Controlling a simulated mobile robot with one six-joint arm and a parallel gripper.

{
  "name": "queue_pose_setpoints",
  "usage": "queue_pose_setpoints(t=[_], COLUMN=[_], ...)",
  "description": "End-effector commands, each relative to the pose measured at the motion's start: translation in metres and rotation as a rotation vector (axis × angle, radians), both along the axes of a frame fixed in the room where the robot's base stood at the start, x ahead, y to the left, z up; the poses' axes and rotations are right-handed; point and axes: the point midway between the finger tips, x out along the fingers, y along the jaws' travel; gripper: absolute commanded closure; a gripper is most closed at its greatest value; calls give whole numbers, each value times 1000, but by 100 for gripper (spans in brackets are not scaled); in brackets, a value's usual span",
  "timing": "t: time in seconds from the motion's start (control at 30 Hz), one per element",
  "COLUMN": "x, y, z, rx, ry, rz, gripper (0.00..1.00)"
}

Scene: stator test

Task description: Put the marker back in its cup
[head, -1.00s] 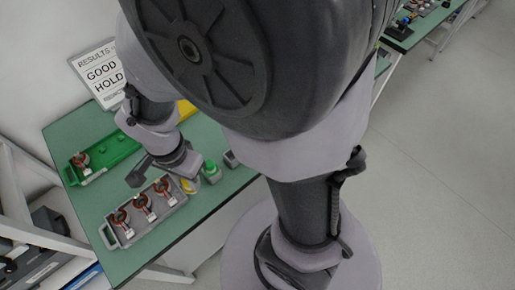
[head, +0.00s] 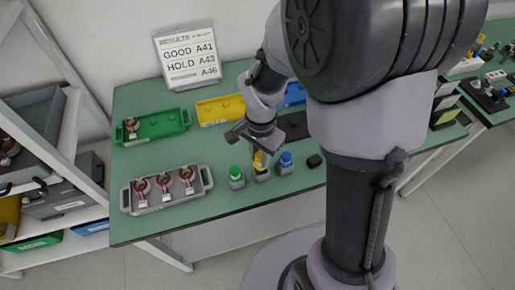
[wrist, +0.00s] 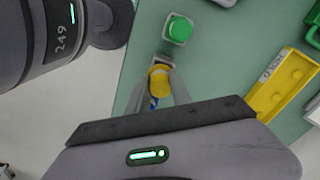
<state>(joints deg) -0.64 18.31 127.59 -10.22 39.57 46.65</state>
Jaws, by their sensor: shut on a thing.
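My gripper (wrist: 160,82) is shut on the yellow marker (wrist: 159,77), with a finger on each side of it. The marker's yellow end shows, with a blue-and-white part below it in the wrist view. In the head view the yellow marker (head: 258,159) is directly over a small grey cup (head: 261,175), under my gripper (head: 259,152). The cup's rim also shows just beyond the marker in the wrist view (wrist: 160,60). I cannot tell whether the marker's lower end is inside the cup.
A grey tray (head: 152,208) with several copper parts lies further left. Green (head: 163,130) and yellow (head: 212,113) trays and a results board (head: 188,57) are behind.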

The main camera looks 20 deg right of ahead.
Motion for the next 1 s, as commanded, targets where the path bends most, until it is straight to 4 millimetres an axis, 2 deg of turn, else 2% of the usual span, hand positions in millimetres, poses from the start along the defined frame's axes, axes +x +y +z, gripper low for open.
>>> queue_pose_setpoints(t=[0.03, 0.1, 0.2, 0.4, 0.7, 0.73, 0.83, 1.0], x=[6, 4, 4, 4, 4, 4, 4, 4], y=[-5, -4, -4, -3, -3, -3, -3, -3], z=[-2, -24, -39, -36, -46, -46, -44, -44], rx=[0, 0, 0, 0, 0, 0, 0, 0], ry=[0, 4, 2, 0, 0, 0, 0, 0], rz=[-3, 0, -1, -1, -1, -1, -1, -1], gripper=[100, 100, 100, 100, 100, 72, 52, 52])
